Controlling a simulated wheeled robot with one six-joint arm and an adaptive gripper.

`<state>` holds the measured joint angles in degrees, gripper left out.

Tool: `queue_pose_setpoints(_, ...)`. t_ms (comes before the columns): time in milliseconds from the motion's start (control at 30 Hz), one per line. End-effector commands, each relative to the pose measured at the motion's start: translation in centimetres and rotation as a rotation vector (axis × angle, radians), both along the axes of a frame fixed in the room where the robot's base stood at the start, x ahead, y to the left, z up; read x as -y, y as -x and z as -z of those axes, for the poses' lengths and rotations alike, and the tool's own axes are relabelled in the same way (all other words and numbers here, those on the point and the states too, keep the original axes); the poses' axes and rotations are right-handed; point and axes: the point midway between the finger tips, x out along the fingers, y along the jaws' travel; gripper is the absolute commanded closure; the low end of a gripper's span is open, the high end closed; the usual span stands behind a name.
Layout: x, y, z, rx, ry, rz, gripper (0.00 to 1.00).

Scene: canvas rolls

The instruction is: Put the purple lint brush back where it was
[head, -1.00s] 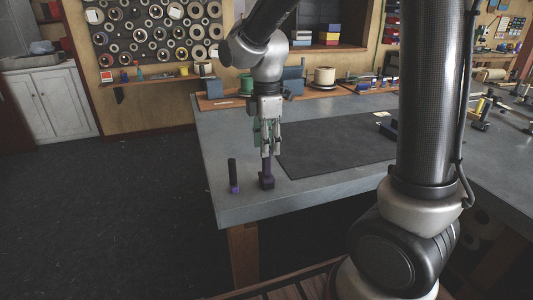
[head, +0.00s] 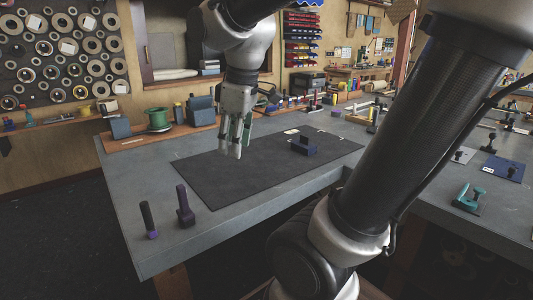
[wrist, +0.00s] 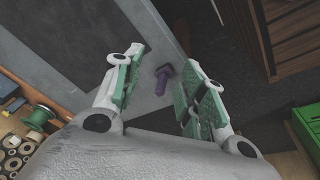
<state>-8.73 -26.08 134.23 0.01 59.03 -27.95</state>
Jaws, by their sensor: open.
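The purple lint brush (head: 185,207), a dark purple handle on a blocky foot, stands upright near the left front corner of the grey table (head: 160,255). It also shows in the wrist view (wrist: 163,76), beyond and between the fingers. A black-handled piece with a purple foot (head: 148,221) stands just left of it, apart from it. My gripper (head: 235,150) is open and empty, to the right of and beyond the brush, over the dark mat (head: 225,187). Its green-padded fingers (wrist: 158,88) are spread in the wrist view.
A green spool (head: 158,119) and blue-grey blocks line the table's back edge. A teal tool (head: 467,198) lies on the right table. Bare table surrounds the brush.

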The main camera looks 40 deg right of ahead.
Motion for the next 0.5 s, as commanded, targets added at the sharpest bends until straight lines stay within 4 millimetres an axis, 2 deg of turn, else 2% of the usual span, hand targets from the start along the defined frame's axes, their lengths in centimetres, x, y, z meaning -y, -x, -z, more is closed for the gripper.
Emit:
queue_pose_setpoints(33,1.3,2.1,0.1,0.035,-0.029,0.135,0.59)
queue_pose_setpoints(100,2.6,4.4,0.5,0.074,-0.072,0.314,0.59)
queue_pose_setpoints(200,3.6,6.6,1.2,0.112,-0.121,0.499,0.59)
queue_pose_setpoints(300,4.1,7.7,1.7,0.133,-0.15,0.595,0.59)
queue_pose_setpoints(500,4.2,8.0,1.8,0.137,-0.16,0.626,0.59)
